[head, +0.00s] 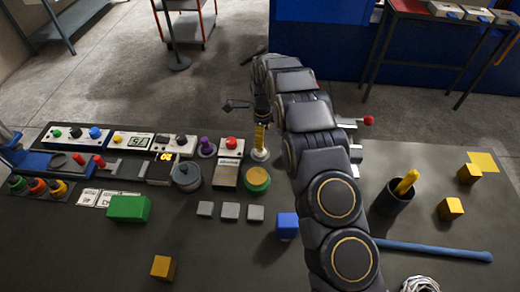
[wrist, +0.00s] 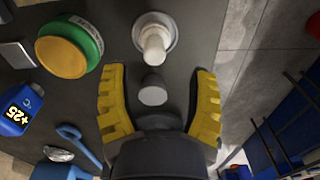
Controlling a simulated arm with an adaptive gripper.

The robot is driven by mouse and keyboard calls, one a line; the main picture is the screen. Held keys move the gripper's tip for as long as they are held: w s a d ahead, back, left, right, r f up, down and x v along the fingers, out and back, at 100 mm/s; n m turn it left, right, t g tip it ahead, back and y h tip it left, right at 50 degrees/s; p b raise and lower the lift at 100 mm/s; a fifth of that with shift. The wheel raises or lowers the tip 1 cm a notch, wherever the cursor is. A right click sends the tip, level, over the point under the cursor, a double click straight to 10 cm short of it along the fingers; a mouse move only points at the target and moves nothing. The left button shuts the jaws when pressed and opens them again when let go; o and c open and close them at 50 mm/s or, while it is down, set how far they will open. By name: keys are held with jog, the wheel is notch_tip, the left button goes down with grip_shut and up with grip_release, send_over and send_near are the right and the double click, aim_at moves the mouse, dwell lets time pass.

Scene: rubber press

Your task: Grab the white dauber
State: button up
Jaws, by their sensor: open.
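The white dauber (head: 260,155) stands upright on the dark table, with a round white base. In the wrist view the dauber (wrist: 156,38) shows its pale stem pointing towards my gripper (wrist: 160,75). My gripper is open, with yellow ridged fingers spread to the left and right. The dauber's stem lies ahead of the gap between the fingertips, and no finger is seen touching it. A pale grey disc (wrist: 152,95) shows between the fingers; I cannot tell whether it belongs to the dauber. In the head view a yellow finger (head: 260,136) shows just above the dauber, and my arm hides much of the gripper.
A green round piece with a yellow top (head: 257,179) stands close to the dauber. A white box with a red knob (head: 230,147) and a purple knob (head: 206,147) are to its left. The table's far edge is just beyond the dauber.

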jog(key=f, duration=0.5)
jog(key=shift+s+a, duration=0.3)
grip_shut()
